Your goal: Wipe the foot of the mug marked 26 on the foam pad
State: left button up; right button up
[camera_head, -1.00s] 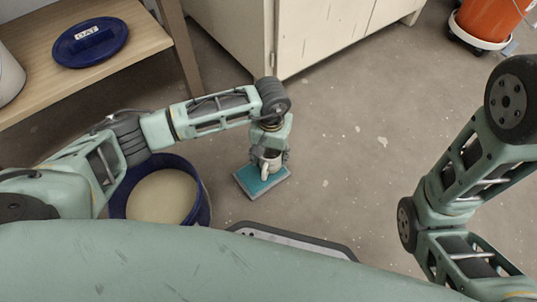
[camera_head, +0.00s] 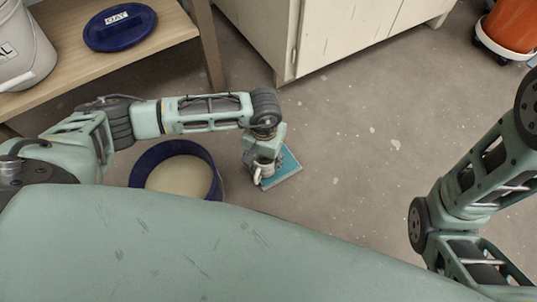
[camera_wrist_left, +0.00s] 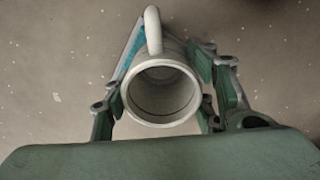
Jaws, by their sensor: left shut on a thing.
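My left gripper (camera_head: 263,164) is shut on a pale mug (camera_head: 266,172) at the left end of the teal foam pad (camera_head: 288,164), which lies on the floor. In the left wrist view the mug (camera_wrist_left: 162,92) sits between the fingers, its open mouth facing the camera and its handle toward the top. Part of the pad (camera_wrist_left: 129,50) shows beside the mug's upper left. The mug's foot is hidden, so I cannot tell whether it touches the pad. No number shows on the mug. My right arm is at the right edge, with its gripper out of view.
A blue bucket (camera_head: 215,181) of pale glaze stands left of the pad. A wooden shelf (camera_head: 150,52) at upper left holds a blue lid (camera_head: 120,38) and a white bucket (camera_head: 22,50). A pale cabinet (camera_head: 320,35) stands behind; open floor lies right of the pad.

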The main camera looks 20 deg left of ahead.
pick_arm(q)
jog(key=shift+w+d+b, duration=0.85)
jog(key=shift+w+d, duration=0.1)
jog(key=shift+w, duration=0.3)
jog(key=shift+w+d+b, duration=0.85)
jog(key=shift+w+d, duration=0.1)
jog(key=shift+w, duration=0.25)
jog(key=shift+w+d+r, duration=0.1)
jog(key=shift+w+d, duration=0.2)
jog(key=shift+w, duration=0.1)
notch_tip(320, 180, up, 7)
jog(key=p, duration=0.4)
jog(key=shift+p, duration=0.3)
